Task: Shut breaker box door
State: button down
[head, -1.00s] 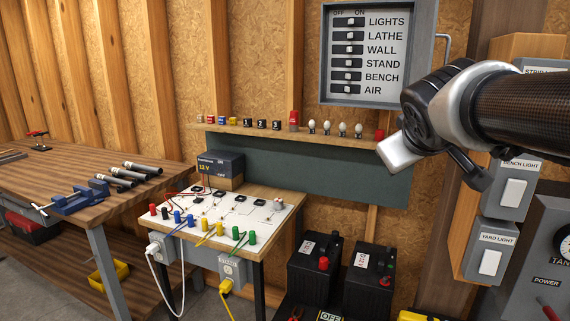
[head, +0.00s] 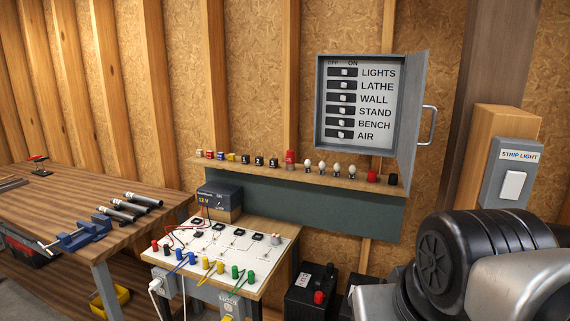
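The grey breaker box (head: 320,104) hangs on the chipboard wall, right of the picture's middle. Its front is open and shows several labelled switches, from LIGHTS down to AIR. Its door (head: 411,108) is hinged on the right and stands open, seen nearly edge-on. A light handle (head: 429,126) sticks out from the door's right side. My arm fills the lower right corner, below and right of the box and apart from the door. My gripper's fingers are not in the picture.
A shelf (head: 270,168) with bulbs, blocks and red and black parts runs under the box. A strip light switch (head: 514,186) on a wooden post stands to the right. A wired board (head: 262,262), a battery (head: 219,201) and a workbench (head: 60,200) lie left.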

aim_at(417, 65)
jog(key=i+l+u, duration=0.1)
jog(key=l, duration=0.4)
jog(key=i+l, duration=0.15)
jog(key=l, duration=0.35)
jog(key=i+l+u, duration=0.15)
jog(key=l, duration=0.35)
jog(key=k+u, duration=0.2)
jog(key=i+l, duration=0.05)
jog(key=l, duration=0.05)
